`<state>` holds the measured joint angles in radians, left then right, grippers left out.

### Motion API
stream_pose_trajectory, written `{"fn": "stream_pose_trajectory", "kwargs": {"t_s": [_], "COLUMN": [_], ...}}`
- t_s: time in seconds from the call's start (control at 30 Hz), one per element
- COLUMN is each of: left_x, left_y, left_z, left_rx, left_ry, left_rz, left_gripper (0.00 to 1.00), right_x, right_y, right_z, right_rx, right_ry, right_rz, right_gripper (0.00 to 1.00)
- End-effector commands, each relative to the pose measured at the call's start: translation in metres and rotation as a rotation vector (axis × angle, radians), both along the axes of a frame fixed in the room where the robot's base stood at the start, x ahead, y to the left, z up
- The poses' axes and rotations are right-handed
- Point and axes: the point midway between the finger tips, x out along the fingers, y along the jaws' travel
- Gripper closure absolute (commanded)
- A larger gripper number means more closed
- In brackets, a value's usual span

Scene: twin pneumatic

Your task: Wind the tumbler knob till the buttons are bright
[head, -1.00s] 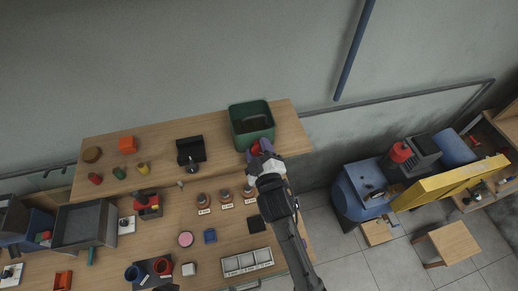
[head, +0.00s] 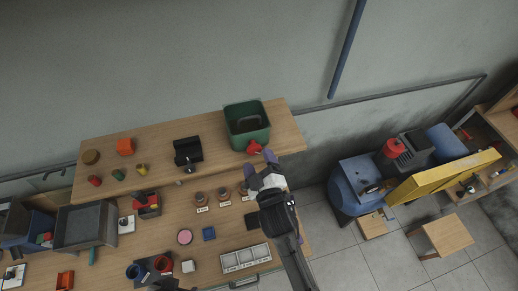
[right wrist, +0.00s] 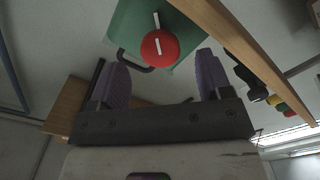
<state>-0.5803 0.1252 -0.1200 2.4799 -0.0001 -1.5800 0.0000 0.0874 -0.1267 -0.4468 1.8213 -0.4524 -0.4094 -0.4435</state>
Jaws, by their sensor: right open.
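A round red knob (head: 254,147) with a white mark sits at the front of the green bin (head: 247,128), on the back shelf's right end. In the right wrist view the knob (right wrist: 160,47) shows face-on, its white line nearly upright. My right gripper (head: 259,163) is open and empty, with purple fingers. It is apart from the knob, on its near side. In the right wrist view the knob lies ahead, roughly between the two fingertips (right wrist: 163,60). I cannot make out which things are the buttons or whether any are bright. My left gripper is not in view.
Small jars with labels (head: 201,198) stand left of my right gripper. A white sectioned tray (head: 245,258) lies at the bench front. A black device (head: 188,151) stands on the back shelf.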

Motion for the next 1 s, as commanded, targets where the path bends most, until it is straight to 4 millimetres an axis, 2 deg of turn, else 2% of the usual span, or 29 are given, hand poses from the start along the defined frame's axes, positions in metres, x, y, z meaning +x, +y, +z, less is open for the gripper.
{"fn": "stream_pose_trajectory", "kwargs": {"t_s": [0.1,0.33,0.93,1.0], "left_x": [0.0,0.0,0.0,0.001], "left_y": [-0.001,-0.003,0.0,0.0], "left_z": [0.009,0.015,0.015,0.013], "left_rx": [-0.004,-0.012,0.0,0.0], "left_ry": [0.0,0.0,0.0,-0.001], "left_rz": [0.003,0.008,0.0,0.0], "left_gripper": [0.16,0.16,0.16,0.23], "right_x": [-0.015,-0.03,-0.033,-0.034], "right_y": [0.0,0.0,0.0,0.0], "right_z": [0.003,0.003,0.002,-0.001], "right_rx": [0.001,0.001,0.001,0.001], "right_ry": [0.0,-0.003,-0.004,-0.001], "right_rz": [0.008,0.016,0.018,0.018], "right_gripper": [0.28,0.28,0.28,0.28]}}
